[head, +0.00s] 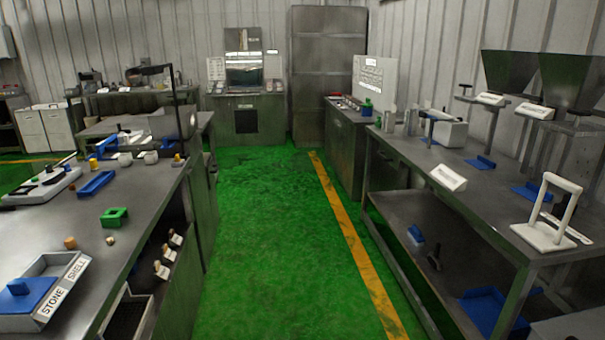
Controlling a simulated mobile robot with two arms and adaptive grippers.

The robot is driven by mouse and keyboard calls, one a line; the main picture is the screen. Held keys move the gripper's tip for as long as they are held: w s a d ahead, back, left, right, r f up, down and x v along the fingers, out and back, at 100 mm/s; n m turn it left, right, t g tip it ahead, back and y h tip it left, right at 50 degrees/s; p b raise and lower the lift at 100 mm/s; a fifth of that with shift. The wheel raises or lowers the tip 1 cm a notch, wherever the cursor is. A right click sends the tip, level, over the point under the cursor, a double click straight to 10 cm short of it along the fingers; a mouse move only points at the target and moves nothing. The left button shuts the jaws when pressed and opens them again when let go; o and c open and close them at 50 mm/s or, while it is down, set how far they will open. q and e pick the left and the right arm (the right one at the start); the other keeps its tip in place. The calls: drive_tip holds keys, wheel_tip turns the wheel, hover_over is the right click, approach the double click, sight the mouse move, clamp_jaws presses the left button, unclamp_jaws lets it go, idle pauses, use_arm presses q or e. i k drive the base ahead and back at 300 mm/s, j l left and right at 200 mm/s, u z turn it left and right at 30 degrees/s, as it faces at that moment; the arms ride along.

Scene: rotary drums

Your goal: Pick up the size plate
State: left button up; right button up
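Neither of my grippers shows in the head view. I cannot tell for sure which thing is the size plate. A grey tray marked STONE and SHELL (62,292) sits at the near left on the left bench, with a blue piece (24,293) in it. A green square piece with a hole (114,217) and a flat blue tray (95,183) lie farther back on that bench. On the right bench, a white sloped label block (448,177) stands near the aisle edge, and a white frame stand (545,236) stands nearer.
A green floor aisle (255,235) with a yellow line (345,230) runs clear between the left bench (140,215) and the right bench (425,190). Two dark hoppers (510,72) stand at right. A metal cabinet (327,75) stands at the back.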

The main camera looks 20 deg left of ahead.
sight(111, 218)
drive_tip(key=i+j+u, duration=0.15)
drive_tip(key=i+u, duration=0.7)
drive_tip(key=u, duration=0.15)
drive_tip(key=i+l+u, duration=0.15)
drive_tip(key=i+u, duration=0.35)
drive_tip(key=i+l+u, duration=0.35)
drive_tip(key=u, duration=0.15)
drive_tip(key=i+l+u, duration=0.3)
drive_tip(key=l+u, duration=0.2)
